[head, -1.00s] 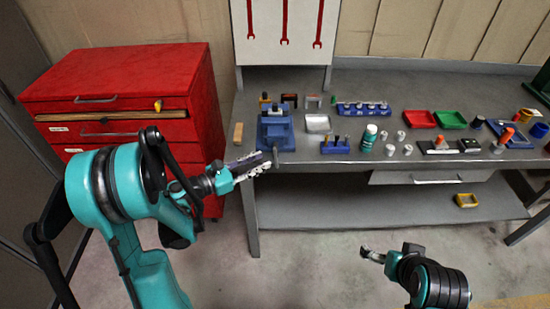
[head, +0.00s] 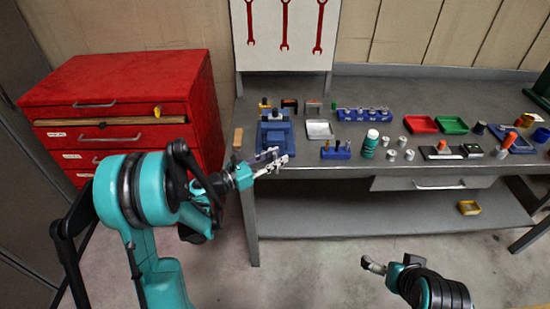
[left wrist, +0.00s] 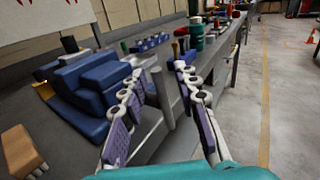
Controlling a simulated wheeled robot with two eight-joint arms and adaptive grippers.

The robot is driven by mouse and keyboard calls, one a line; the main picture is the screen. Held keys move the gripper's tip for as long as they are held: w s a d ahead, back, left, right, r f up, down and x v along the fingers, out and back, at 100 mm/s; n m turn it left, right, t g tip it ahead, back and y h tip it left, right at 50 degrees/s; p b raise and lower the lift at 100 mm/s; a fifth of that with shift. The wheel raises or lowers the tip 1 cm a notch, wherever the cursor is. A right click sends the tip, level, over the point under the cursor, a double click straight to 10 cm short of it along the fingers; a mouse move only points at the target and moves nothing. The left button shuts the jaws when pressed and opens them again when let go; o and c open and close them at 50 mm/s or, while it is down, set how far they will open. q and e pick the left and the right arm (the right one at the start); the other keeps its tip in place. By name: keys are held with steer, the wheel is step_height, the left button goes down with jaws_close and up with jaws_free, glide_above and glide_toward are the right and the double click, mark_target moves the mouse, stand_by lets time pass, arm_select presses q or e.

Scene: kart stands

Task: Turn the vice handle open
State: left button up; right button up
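The blue vice (head: 275,133) stands at the front left edge of the workbench; it also shows on the left in the left wrist view (left wrist: 85,88). Its handle appears as a grey upright bar (left wrist: 163,98) in the left wrist view, between the fingers in the picture. I see a gap on both sides and no clear contact. My left gripper (head: 277,160) is open in front of the vice and covers the handle in the head view; its two fingers also show in the left wrist view (left wrist: 160,80). My right gripper (head: 373,265) is low, away from the bench; its fingers are too small to judge.
A red drawer cabinet (head: 130,95) is left of the bench. The floor in front is clear.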

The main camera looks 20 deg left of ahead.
arm_select(q)
jaws_close()
steer(key=p, duration=0.1)
steer(key=m+g+y+p, duration=0.1)
steer(key=shift+d+r+p, duration=0.25)
steer(key=shift+p, duration=0.05)
steer(key=y+p, duration=0.1)
steer(key=m+g+p, duration=0.1)
steer(key=shift+w+d+g+y+p, duration=0.15)
steer(key=shift+d+g+y+p, duration=0.15)
steer(key=shift+y, duration=0.1)
steer(key=shift+w+d+f+m+g+y+p, duration=0.1)
steer(key=shift+d+f+m+g+y+p, duration=0.4)
steer(key=shift+y, duration=1.4)
steer(key=shift+w+d+f+m+g+y+p, duration=0.1)
steer(key=shift+f+m+g+y+p, duration=0.45)
steer(key=shift+m+g+y+p, duration=0.95)
steer(key=shift+w+d+f+m+g+y+p, duration=0.1)
steer(key=shift+d+f+m+g+y+p, duration=0.3)
steer(key=shift+y, duration=1.9)
steer(key=shift+a+f, duration=0.1)
steer(key=shift+a, duration=0.05)
